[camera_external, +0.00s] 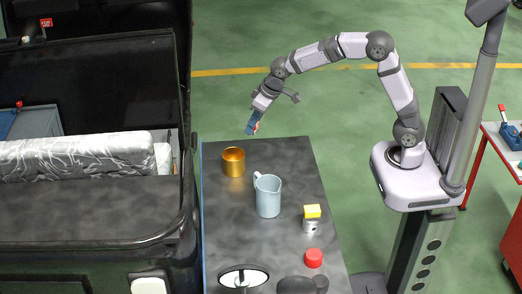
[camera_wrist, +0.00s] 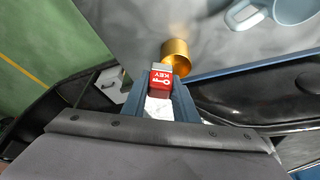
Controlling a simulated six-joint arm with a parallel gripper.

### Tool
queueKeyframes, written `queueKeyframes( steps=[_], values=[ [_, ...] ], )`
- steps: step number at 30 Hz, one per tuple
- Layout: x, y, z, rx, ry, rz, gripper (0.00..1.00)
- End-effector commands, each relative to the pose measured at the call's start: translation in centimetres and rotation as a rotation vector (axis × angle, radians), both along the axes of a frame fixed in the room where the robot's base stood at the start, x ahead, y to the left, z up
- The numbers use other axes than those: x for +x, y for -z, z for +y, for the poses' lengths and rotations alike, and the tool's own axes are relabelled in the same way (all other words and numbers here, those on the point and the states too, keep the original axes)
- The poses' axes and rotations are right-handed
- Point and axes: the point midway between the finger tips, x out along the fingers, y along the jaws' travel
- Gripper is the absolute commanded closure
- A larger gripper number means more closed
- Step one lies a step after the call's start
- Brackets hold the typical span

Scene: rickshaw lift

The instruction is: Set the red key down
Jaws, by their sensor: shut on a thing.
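The red key (camera_wrist: 161,80) is a small red block with a white key symbol and the word KEY, with a grey part at its top edge. My gripper (camera_wrist: 160,98) is shut on it in the wrist view, its blue fingers on both sides. In the external view my gripper (camera_external: 253,127) is in the air beyond the far left corner of the dark table (camera_external: 225,210), above its height. Only a speck of red shows between the fingers there. Whatever part of the key lies deeper between the fingers is hidden.
A gold cup (camera_external: 234,163) stands near the table's far left corner. A light blue pitcher (camera_external: 268,197) stands mid-table. A yellow-topped item (camera_external: 312,217) and a red round object (camera_external: 314,258) are nearer. The black vehicle (camera_external: 100,230) borders the table's left side.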

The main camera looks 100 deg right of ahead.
Motion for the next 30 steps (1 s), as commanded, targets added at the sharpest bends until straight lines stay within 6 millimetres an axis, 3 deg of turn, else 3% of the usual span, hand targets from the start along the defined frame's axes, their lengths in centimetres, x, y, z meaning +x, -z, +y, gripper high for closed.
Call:
queueKeyframes(
  steps=[4, 12, 24, 30],
  values=[
    [-3.0, 2.1, 1.0, 0.001, -0.009, 0.003, 0.96],
    [-6.0, 6.0, 2.7, 0.0, -0.062, 0.002, 0.96],
    [-4.9, 5.5, 2.4, 0.0, -0.126, 0.0, 0.96],
    [-5.0, 7.3, 2.4, 0.001, -0.126, 0.004, 0.96]
  ],
)
